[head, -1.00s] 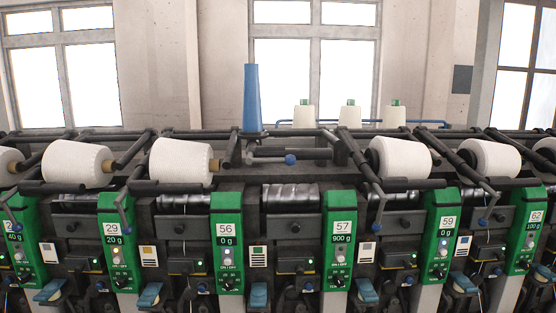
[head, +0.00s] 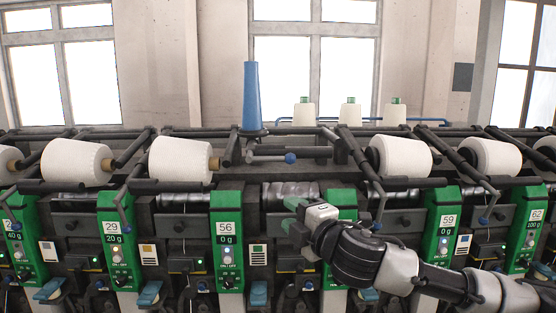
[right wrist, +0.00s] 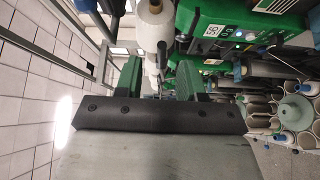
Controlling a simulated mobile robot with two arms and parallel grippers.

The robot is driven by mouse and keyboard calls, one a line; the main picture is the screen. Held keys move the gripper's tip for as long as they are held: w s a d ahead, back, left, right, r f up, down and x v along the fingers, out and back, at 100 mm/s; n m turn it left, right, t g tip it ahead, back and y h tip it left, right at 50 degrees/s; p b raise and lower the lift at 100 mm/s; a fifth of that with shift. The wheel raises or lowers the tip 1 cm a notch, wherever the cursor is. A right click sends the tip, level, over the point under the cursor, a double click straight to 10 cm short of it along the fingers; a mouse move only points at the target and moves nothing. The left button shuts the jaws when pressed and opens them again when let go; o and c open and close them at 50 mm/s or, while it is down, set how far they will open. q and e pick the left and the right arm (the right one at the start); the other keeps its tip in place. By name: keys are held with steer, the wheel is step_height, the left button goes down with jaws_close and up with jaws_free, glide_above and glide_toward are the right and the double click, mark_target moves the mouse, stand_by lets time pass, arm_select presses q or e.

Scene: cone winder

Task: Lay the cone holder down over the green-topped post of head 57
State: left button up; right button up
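The cone holder of head 57 stands raised, with an upright bare blue cone (head: 252,95) on it. A dark bar with a blue knob (head: 290,158) lies to its right. The green post of head 57 (head: 343,205) is partly hidden behind my right gripper (head: 290,214); its number is covered. That gripper reaches in from the lower right, in front of the machine and below the knob. In the right wrist view its two green fingers (right wrist: 159,78) are apart, with nothing held between them. My left gripper is not in view.
White yarn cones (head: 180,160) (head: 403,157) lie on the neighbouring holders at both sides. Green post 56 (head: 227,245) stands left of my gripper, post 59 (head: 441,230) to the right. Several pale cones (head: 350,114) stand behind.

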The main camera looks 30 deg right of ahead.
steer(key=n+t, duration=0.1)
steer(key=n, duration=0.1)
glide_toward(280, 160)
steer(key=w+p, duration=0.2)
steer(key=w, duration=0.1)
steer(key=w+r+p, duration=0.1)
steer(key=w+p, duration=0.1)
steer(key=w, duration=0.1)
steer(key=w+p, duration=0.2)
steer(key=w, duration=0.1)
steer(key=shift+w+r+p, duration=0.25)
steer(key=shift+r+p, duration=0.05)
steer(key=shift+r, duration=0.05)
steer(key=shift+w+f, duration=0.1)
steer(key=shift+w, duration=0.55)
jaws_close()
